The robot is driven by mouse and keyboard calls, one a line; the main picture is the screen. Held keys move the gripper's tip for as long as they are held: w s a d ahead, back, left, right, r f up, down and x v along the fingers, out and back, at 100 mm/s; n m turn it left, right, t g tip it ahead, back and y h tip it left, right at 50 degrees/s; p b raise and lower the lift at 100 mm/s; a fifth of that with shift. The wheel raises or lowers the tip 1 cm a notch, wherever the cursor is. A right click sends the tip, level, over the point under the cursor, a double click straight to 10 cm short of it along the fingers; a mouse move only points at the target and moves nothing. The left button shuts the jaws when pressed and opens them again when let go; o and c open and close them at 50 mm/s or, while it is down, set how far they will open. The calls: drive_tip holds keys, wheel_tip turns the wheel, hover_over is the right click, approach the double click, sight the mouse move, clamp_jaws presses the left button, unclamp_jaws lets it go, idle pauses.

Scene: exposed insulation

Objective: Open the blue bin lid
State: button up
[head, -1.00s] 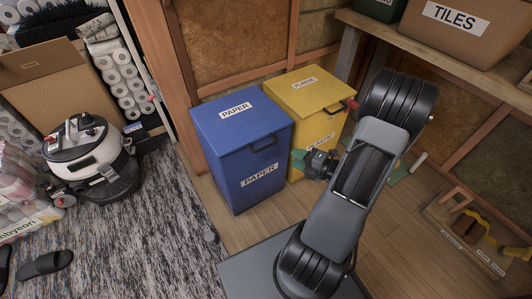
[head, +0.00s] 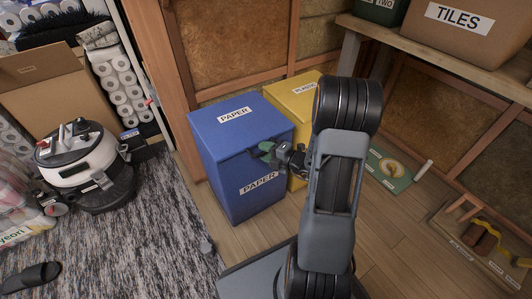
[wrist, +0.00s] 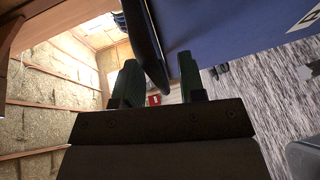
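The blue bin (head: 232,165) stands upright with PAPER labels on its lid and front. Its blue lid (head: 215,122) looks shut. My gripper (head: 268,152) is at the upper front of this bin, covering the handle in the head view. In the wrist view my gripper (wrist: 160,80) has its two green fingers apart. A dark curved bar, apparently the handle (wrist: 146,40), reaches down between them, nearer the left finger. Whether a finger touches it I cannot tell. The blue bin surface (wrist: 225,35) fills the upper right of that view.
A yellow bin (head: 292,98) stands just behind and right, partly hidden by my arm. A wooden bench (head: 450,62) with a TILES box (head: 462,25) is at the upper right. A vacuum cleaner (head: 85,160) is on the left. The grey rug (head: 130,235) is mostly clear.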

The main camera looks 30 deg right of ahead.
clamp_jaws()
idle(0.4)
